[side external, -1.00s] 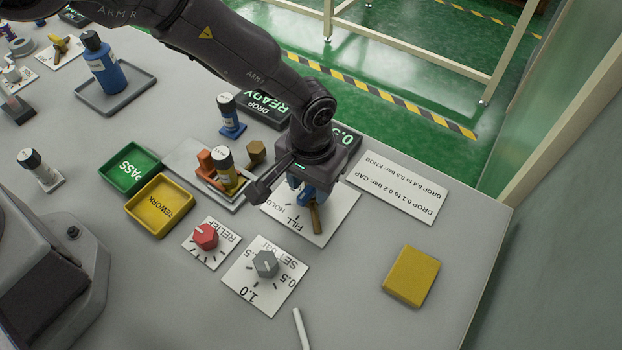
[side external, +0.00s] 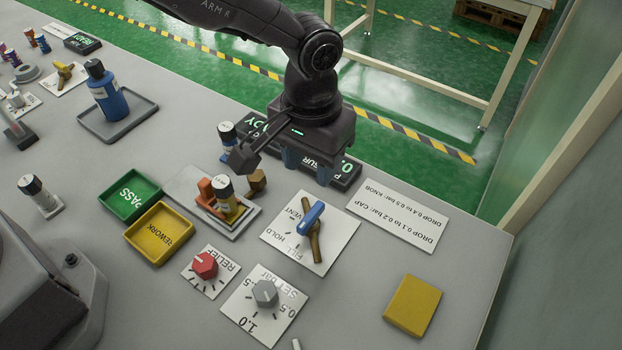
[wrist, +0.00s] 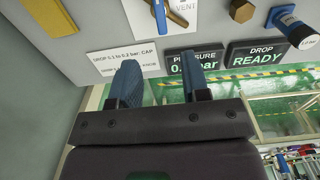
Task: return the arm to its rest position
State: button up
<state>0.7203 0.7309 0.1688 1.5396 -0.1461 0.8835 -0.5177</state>
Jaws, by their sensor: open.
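My gripper (side external: 307,168) is open and empty, raised above the far edge of the bench, behind the valve plate. In the wrist view its two blue fingers (wrist: 160,78) stand apart with nothing between them. The valve with a blue handle (side external: 311,217) sits on its white FILL/HOLD/VENT plate (side external: 283,239), in front of and apart from the gripper. The handle also shows at the top of the wrist view (wrist: 160,16).
The pressure display (side external: 344,174) is partly hidden behind my gripper. A red knob (side external: 205,265), grey knob (side external: 265,293) and yellow block (side external: 411,305) are nearer. The right front bench is mostly clear.

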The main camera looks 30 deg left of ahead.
jog(key=shift+r, duration=0.45)
jog(key=s+a+r+t, duration=0.2)
jog(key=s+a+r, duration=0.7)
jog(key=a, duration=0.4)
jog(key=s+a+r+t, duration=0.3)
jog(key=s+a+r, duration=0.6)
jog(key=a, duration=0.4)
jog(key=shift+s+a+r+t, duration=0.25)
jog(key=shift+s+r+t, duration=0.1)
jog(key=shift+s, duration=0.1)
dwell(4.1)
